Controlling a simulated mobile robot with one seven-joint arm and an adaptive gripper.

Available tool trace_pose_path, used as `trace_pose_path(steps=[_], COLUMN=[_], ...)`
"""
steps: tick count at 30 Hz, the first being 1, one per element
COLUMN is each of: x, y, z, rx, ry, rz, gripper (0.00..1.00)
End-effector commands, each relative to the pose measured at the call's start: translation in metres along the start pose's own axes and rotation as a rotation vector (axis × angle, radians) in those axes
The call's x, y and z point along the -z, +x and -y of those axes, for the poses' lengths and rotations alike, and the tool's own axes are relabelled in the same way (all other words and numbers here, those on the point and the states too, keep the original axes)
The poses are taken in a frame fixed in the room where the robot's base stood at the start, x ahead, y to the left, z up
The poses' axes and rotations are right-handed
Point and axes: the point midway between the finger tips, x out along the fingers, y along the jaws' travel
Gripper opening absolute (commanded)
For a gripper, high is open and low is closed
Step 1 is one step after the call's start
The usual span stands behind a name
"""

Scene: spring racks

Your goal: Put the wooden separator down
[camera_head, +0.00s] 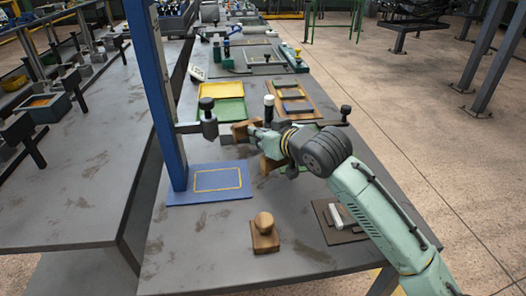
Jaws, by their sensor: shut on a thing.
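My gripper (257,138) is at the middle of the table, pointing left, and is shut on the wooden separator (241,131). Brown wood shows at the fingertips and again just below the gripper; the fingers hide the part between, so I cannot tell if it is all one piece. The separator is close to the black knob on the side arm of the blue post. It appears to be above the table, but its exact height is unclear.
The blue post (158,85) rises from a blue base plate (208,186) with a yellow outline. A wooden knob block (265,236) stands in front. Yellow and green trays (221,110) and a wooden frame (289,99) lie behind. A brown plate (338,228) lies at right.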

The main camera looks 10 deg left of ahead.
Motion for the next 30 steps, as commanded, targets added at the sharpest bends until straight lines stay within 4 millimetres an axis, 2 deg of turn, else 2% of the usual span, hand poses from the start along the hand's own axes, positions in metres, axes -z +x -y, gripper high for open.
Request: trace_pose_path(steps=[9, 21, 22, 30], x=[-0.037, -0.044, -0.043, -0.042], y=[0.015, 0.018, 0.018, 0.018], z=[-0.001, 0.0, 0.0, 0.0], rx=[-0.001, 0.0, 0.0, 0.0], ry=[0.002, 0.001, 0.0, 0.0], rz=[0.001, -0.001, 0.0, 0.001], gripper=[0.0, 0.0, 0.14, 0.32])
